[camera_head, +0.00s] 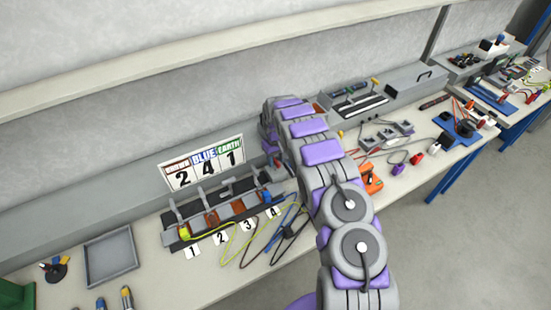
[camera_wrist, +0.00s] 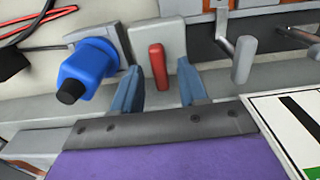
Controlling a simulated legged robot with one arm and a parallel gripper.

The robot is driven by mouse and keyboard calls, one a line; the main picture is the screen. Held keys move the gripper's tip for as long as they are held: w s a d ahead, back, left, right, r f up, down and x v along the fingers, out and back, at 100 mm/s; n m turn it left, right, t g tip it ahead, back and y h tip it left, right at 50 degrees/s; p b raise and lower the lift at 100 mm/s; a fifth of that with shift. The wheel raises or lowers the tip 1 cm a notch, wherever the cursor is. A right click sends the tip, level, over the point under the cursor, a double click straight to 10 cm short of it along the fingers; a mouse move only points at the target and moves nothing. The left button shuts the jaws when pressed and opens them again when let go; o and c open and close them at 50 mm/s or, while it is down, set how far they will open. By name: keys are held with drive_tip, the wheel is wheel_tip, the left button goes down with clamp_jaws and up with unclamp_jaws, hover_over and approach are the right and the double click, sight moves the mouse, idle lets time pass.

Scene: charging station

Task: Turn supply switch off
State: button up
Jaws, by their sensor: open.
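A red switch lever (camera_wrist: 157,64) stands on a grey housing (camera_wrist: 172,36) in the upper middle of the wrist view. I take it to be the supply switch. My gripper (camera_wrist: 160,74) is open, with one blue-grey finger on each side of the lever. The fingertips look apart from it, but I cannot tell how deep they reach. A blue connector (camera_wrist: 90,68) with a black end sits just left of the fingers. In the head view, my arm reaches to the right end of the switch row, and hides most of my gripper there.
A board with coloured labels and numbers (camera_head: 203,165) stands behind the row of grey levers (camera_head: 212,204). Grey lever handles (camera_wrist: 243,60) are right of the gripper. Cables (camera_head: 262,238) lie in front. Tools and plugs crowd the bench to the right. An empty tray (camera_head: 110,257) lies left.

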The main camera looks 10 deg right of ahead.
sight(276, 161)
wheel_tip(276, 161, up, 17)
drive_tip(key=shift+r+p, duration=0.15)
drive_tip(key=shift+p, duration=0.25)
idle(0.4)
drive_tip(key=s+d+r+m+b, duration=0.1)
drive_tip(key=s+r+b, duration=0.1)
drive_tip(key=s+r, duration=0.75)
drive_tip(key=s+d+r+m+b, duration=0.15)
drive_tip(key=s+r, duration=0.25)
drive_tip(key=s, duration=1)
drive_tip(key=s+a+f+g+b, duration=0.1)
drive_tip(key=s+f, duration=0.1)
drive_tip(key=s, duration=1.3)
drive_tip(key=s+a+f+m+b, duration=0.1)
drive_tip(key=s+f, duration=0.1)
drive_tip(key=s, duration=1.3)
drive_tip(key=shift+a+g, duration=0.25)
drive_tip(key=shift+g, duration=0.15)
